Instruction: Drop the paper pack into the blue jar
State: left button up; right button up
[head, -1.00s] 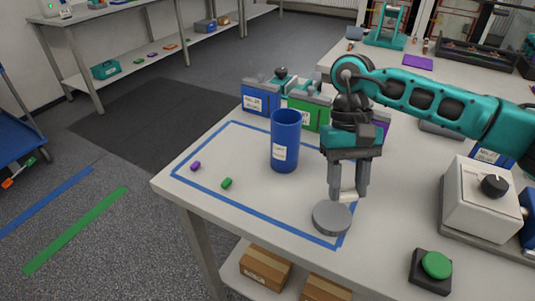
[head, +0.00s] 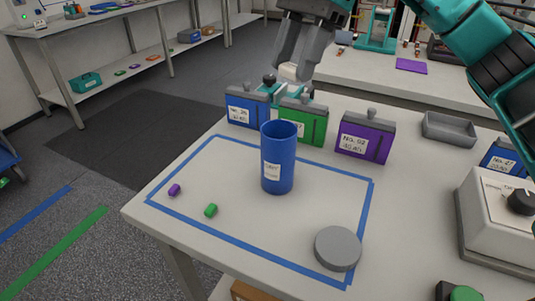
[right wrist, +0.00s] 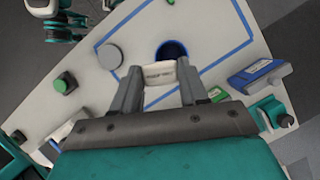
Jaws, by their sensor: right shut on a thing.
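The blue jar (head: 278,165) stands upright and open on the table, inside a blue tape outline, with a label on its front. Its dark round mouth shows in the right wrist view (right wrist: 173,50). My right gripper (head: 291,70) is high at the top of the head view, above and behind the jar in the picture. It is shut on the small white paper pack (head: 288,72). In the right wrist view the pack (right wrist: 160,73) sits between the fingertips, just short of the jar's mouth. My left gripper is not seen in the head view.
A grey round lid (head: 338,248) lies at the right of the outline. A purple block (head: 174,190) and a green block (head: 211,210) lie at the left. A grey tray (head: 449,129) is farther right.

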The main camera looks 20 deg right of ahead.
jog(key=shift+w+d+r+m, duration=0.15)
jog(key=shift+w+r+m, duration=0.05)
jog(key=shift+r+m, duration=0.25)
jog(key=shift+s+f+b, duration=0.1)
jog(key=shift+f+b, duration=0.4)
jog(key=shift+b, duration=0.15)
notch_tip(320, 180, down, 4)
jog(key=b, duration=0.3)
jog(key=shift+b, duration=0.3)
jog(key=shift+f+b, duration=0.3)
jog(key=o, duration=1.1)
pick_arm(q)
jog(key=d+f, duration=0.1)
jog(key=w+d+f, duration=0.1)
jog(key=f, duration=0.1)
